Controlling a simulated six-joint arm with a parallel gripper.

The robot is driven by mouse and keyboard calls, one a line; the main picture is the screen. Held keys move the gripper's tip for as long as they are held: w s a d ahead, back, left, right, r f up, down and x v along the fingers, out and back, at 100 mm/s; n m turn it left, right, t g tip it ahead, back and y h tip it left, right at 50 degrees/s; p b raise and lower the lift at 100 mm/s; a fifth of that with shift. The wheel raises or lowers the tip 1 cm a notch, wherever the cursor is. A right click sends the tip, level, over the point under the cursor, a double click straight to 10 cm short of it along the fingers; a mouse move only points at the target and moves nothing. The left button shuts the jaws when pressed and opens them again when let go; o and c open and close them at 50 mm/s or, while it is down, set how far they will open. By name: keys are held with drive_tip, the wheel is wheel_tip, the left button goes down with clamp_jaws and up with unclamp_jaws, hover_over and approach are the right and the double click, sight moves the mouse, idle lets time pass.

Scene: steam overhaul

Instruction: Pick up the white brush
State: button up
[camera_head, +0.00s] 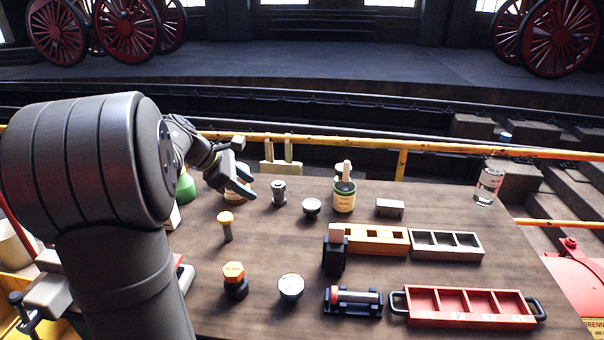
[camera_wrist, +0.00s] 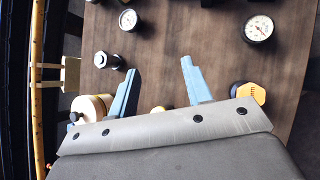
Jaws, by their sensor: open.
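I cannot clearly make out a white brush. My gripper (camera_head: 243,180) is at the back left, left of that can and above the table. In the wrist view my gripper (camera_wrist: 160,82) has its two blue fingers wide apart, with bare wood between them. A cream, round container (camera_head: 234,193) is partly hidden behind the gripper; a similar one shows beside the left finger in the wrist view (camera_wrist: 92,108).
A dark metal fitting (camera_head: 279,193), gauge (camera_head: 312,207) and yellow-topped part (camera_head: 226,225) stand near the gripper. A green bottle (camera_head: 186,188) is beside my arm. Orange (camera_head: 375,252), grey (camera_head: 447,258) and red (camera_head: 470,320) trays fill the right. A yellow rail (camera_head: 420,146) runs behind.

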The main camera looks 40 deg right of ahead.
drive_tip(key=m+t+y, duration=0.4)
drive_tip(key=m, duration=2)
approach(347, 172)
drive_tip(key=x, duration=0.4)
drive_tip(key=w+x, duration=0.1)
drive_tip(key=x, duration=0.1)
drive_tip(key=shift+d+f, duration=0.1)
drive_tip(key=shift+d, duration=0.15)
drive_tip(key=x, duration=0.5)
drive_tip(key=shift+d, duration=0.25)
clamp_jaws()
